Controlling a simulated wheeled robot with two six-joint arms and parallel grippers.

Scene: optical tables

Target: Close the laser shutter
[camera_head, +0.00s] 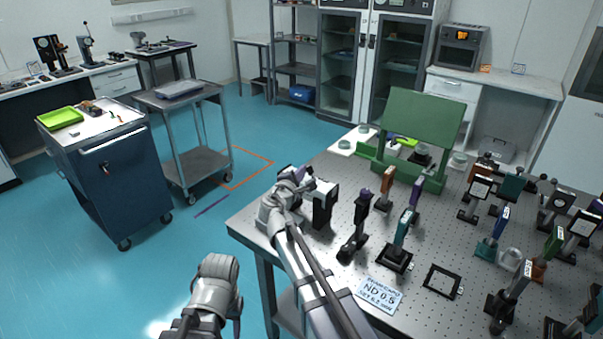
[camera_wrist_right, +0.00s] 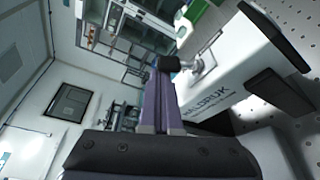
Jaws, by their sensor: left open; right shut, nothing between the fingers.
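The laser is a white and black box (camera_head: 322,203) on the near left part of the optical table. In the right wrist view its white side with dark lettering (camera_wrist_right: 222,100) fills the right half. A small bright metal lever (camera_wrist_right: 205,62) stands out from the laser housing, probably the shutter lever. My right gripper (camera_head: 306,174) is at the laser's upper left side. Its purple fingers (camera_wrist_right: 165,85) are shut and empty, with a dark tip close beside the lever; I cannot tell whether they touch. My left arm (camera_head: 214,285) shows low in the head view; its fingers are not visible.
The perforated optical table (camera_head: 335,285) carries several upright optic mounts (camera_head: 403,235) right of the laser. A green panel (camera_head: 420,120) stands behind. An ND 0.5 card (camera_head: 380,294) lies in front. A blue cart (camera_head: 105,175) is at left, with free floor between.

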